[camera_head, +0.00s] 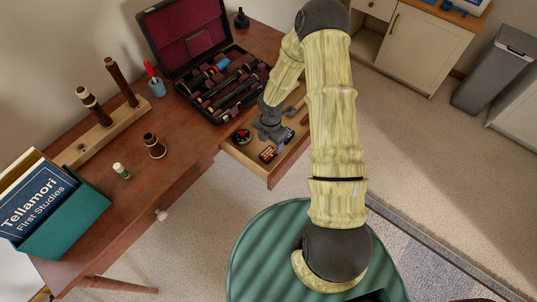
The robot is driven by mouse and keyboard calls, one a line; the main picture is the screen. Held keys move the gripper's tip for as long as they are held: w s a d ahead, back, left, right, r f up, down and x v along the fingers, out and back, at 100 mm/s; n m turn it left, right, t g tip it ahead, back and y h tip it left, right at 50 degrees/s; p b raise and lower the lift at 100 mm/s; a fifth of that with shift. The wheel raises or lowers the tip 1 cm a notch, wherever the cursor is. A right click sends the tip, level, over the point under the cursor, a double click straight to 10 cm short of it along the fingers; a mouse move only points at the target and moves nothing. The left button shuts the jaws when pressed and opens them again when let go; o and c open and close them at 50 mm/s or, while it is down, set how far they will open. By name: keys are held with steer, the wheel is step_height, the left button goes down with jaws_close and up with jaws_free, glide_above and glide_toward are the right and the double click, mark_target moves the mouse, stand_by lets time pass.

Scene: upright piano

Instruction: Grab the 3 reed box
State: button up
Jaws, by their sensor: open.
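My gripper (274,139) is open and reaches down over the pulled-out drawer (272,178) of the wooden desk. A small dark box with red and pale markings (267,154) lies in the drawer, just below and left of the gripper's tips. It may be the reed box, but its label is too small to read. I cannot tell whether the fingers touch anything. The gripper and wrist hide part of the drawer's inside.
A round dark tin with red (242,136) and some slim items (290,135) also lie in the drawer. An open instrument case (178,37) stands on the desk (190,140) behind it. A wooden stand (104,135) and a teal book box (70,222) are at left.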

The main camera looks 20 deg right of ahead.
mark_target(269, 152)
steer(key=f, duration=0.5)
steer(key=shift+s+a+f, duration=0.1)
steer(key=shift+a, duration=0.1)
stand_by(0.4)
steer(key=c, duration=1.1)
